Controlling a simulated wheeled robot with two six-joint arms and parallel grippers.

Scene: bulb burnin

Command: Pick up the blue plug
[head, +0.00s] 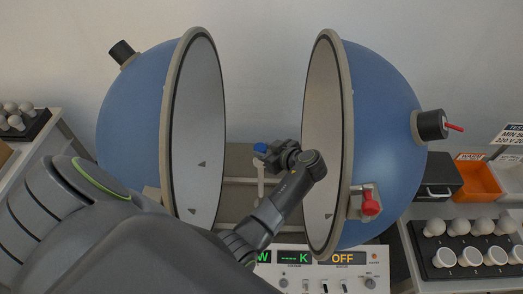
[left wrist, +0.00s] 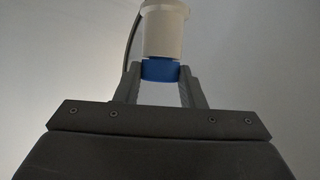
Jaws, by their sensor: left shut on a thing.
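The blue plug (head: 260,147) shows at the tip of my left gripper (head: 271,154), between the two open halves of the sphere. In the left wrist view the blue plug (left wrist: 160,71) sits between the fingertips of my left gripper (left wrist: 160,77), which is shut on it. A white cylindrical piece (left wrist: 164,30) adjoins the blue plug in that view. In the head view a thin white post (head: 261,180) stands below the plug; the gripper partly covers this spot. My right gripper is not in view.
The left hemisphere (head: 135,120) and right hemisphere (head: 385,125) stand close on both sides of my arm. A red-handled latch (head: 371,203) is on the right one. A control panel (head: 325,277) reads OFF in front. Bulb trays (head: 470,247) stand at right, beside an orange bin (head: 480,180).

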